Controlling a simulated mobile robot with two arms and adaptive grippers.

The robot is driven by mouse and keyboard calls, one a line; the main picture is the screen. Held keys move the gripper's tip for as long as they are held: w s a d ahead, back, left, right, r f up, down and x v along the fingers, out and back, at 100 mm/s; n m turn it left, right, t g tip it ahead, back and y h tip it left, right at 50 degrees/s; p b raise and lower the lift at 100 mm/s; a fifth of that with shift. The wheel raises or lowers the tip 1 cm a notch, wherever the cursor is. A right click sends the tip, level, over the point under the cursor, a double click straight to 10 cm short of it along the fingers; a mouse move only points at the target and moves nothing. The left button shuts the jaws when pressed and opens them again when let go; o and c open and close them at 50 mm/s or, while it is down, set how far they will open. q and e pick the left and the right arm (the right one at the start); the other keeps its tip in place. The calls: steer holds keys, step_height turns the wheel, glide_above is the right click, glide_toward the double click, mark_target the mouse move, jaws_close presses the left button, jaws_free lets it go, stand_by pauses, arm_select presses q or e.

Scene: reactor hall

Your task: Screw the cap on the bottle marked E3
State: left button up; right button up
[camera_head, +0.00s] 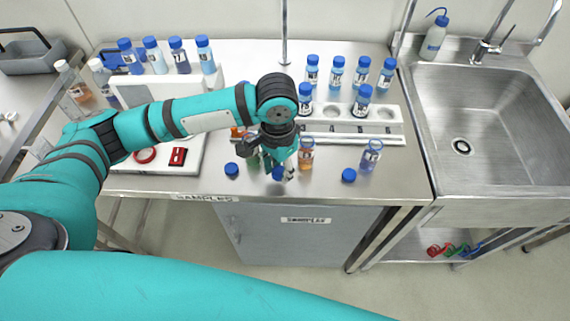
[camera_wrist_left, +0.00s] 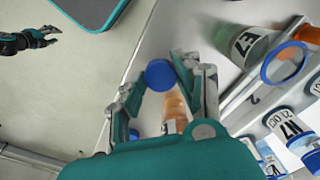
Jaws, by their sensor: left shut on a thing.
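My left gripper (camera_head: 283,172) is shut on a blue cap (camera_wrist_left: 160,75), held between its fingertips above the front of the steel bench. The cap also shows in the head view (camera_head: 278,174). An uncapped bottle with orange liquid (camera_head: 306,155) stands just right of the gripper; in the left wrist view it is partly hidden behind the fingers (camera_wrist_left: 174,106). A green bottle marked E7 (camera_wrist_left: 248,45) stands left of the gripper. An uncapped bluish-purple bottle (camera_head: 371,155) stands further right. I cannot read E3 on any bottle. My right gripper (camera_wrist_left: 32,39) looks open and empty, away from the bench.
Two loose blue caps lie near the front edge, one left (camera_head: 231,170) and one right (camera_head: 348,176). A white numbered rack (camera_head: 390,128) holds blue-capped bottles behind. A device with a red switch (camera_head: 178,156) is at left. The sink (camera_head: 475,120) is at right.

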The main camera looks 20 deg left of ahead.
arm_select(q)
steer(key=s+a+r+b, duration=0.1)
steer(key=s+a, duration=0.1)
steer(key=s, duration=1.1)
steer(key=shift+a+r+b, duration=0.15)
steer(key=shift+a+b, duration=0.15)
steer(key=shift+a, duration=0.1)
